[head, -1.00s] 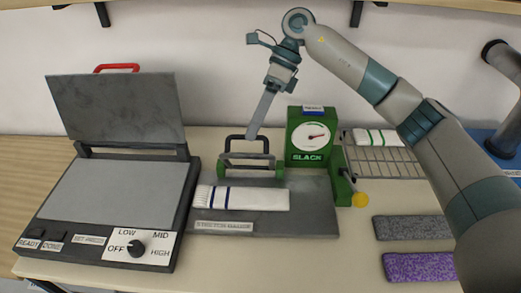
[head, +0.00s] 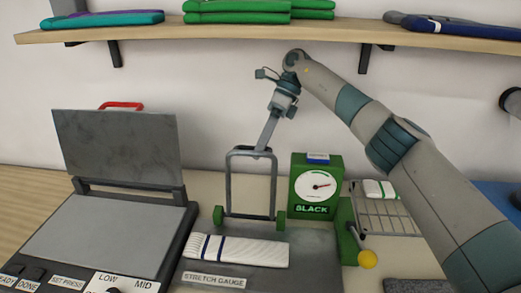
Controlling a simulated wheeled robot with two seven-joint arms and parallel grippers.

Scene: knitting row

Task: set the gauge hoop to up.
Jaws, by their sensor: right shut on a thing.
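The gauge hoop (head: 228,185) is a dark rectangular frame standing up, close to upright, between two green pivot blocks on the stretch gauge (head: 312,256). My right gripper (head: 264,148) is shut on the hoop's top bar, coming from above. A white knit piece with dark blue stripes (head: 250,251) lies flat on the gauge plate in front of the hoop. My left gripper is out of view.
An open press (head: 105,235) with a raised grey lid stands at left. A yellow-knobbed lever (head: 367,259) is right of the gauge. A wire rack (head: 390,215) holds a white-and-green piece. A shelf (head: 230,34) with folded knits runs above.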

